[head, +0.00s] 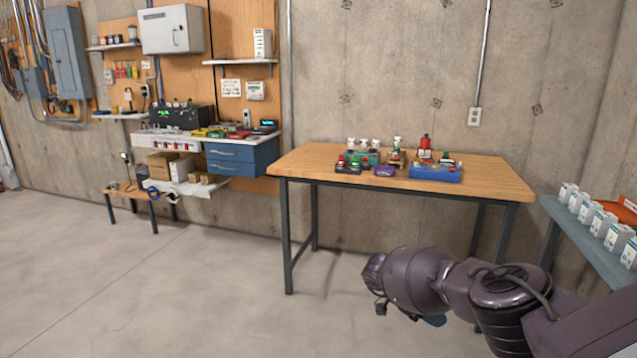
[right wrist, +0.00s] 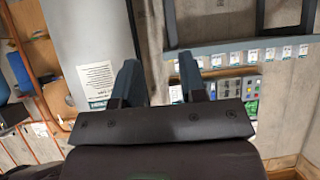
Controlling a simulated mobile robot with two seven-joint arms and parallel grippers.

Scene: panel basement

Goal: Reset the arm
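My right arm (head: 420,282) reaches in from the lower right of the head view, low in front of the wooden workbench. Its gripper is mostly hidden behind the arm there. In the right wrist view my right gripper (right wrist: 160,78) shows two dark blue-grey fingers set apart, with nothing held between them. My left arm and left gripper are not in view.
The wooden workbench (head: 480,180) carries small colourful parts and trays, including a blue tray (head: 434,174). A grey side table (head: 570,232) with white boxes stands at the right, close to my arm. A cluttered wall shelf is at the left. The floor (head: 150,290) at left is clear.

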